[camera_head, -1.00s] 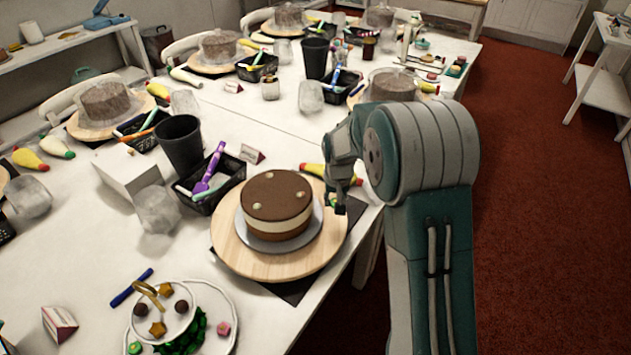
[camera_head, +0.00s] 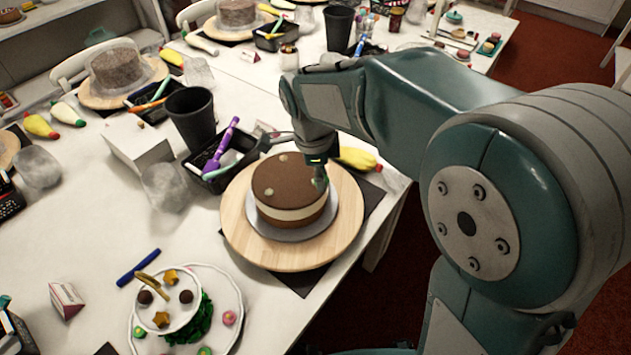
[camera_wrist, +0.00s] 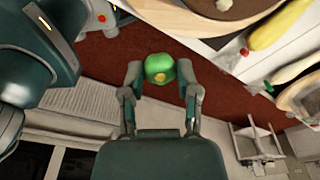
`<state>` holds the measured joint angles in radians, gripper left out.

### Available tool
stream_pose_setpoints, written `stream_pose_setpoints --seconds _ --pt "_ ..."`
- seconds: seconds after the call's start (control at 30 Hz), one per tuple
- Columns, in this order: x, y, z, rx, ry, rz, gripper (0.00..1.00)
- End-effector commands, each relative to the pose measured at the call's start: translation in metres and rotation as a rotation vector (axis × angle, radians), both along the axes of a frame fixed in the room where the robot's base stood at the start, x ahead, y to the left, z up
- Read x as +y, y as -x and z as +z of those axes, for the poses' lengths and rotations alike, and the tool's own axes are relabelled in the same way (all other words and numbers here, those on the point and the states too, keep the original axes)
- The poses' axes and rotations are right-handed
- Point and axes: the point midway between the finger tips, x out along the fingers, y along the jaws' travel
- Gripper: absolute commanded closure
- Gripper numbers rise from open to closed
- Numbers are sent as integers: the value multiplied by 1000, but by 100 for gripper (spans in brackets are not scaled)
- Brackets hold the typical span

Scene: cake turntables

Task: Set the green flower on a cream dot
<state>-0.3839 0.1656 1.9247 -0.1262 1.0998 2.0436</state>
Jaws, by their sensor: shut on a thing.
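The green flower (camera_wrist: 160,68), with a yellow centre, is between the two fingertips of my gripper (camera_wrist: 160,78) in the wrist view; the gripper is shut on it. In the head view my gripper (camera_head: 319,178) hangs at the right edge of the cake top; the flower is hard to make out there. The round cake (camera_head: 282,181) has a brown top and a cream band. One cream dot (camera_head: 283,157) lies near its back and another cream dot (camera_head: 268,190) at its left front. My gripper may hide another dot. Whether flower and cake touch cannot be told.
The cake stands on a grey plate on a wooden turntable (camera_head: 240,240). A black basket (camera_head: 212,178) with tools, a black cup (camera_head: 191,117) and a yellow piping bag (camera_head: 357,158) are close behind. A tiered white stand (camera_head: 228,290) with sweets is in front.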

Motion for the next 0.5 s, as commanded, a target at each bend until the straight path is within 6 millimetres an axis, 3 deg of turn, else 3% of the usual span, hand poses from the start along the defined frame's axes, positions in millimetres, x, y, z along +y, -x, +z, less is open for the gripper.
stream_pose_setpoints --seconds 0.1,0.3,0.4,0.5 --pt "10 23 15 -1 -2 -186 77" --pt "17 46 29 -1 1 -404 77" --pt "18 48 29 0 1 -444 77" --pt "17 36 24 1 3 -455 77"
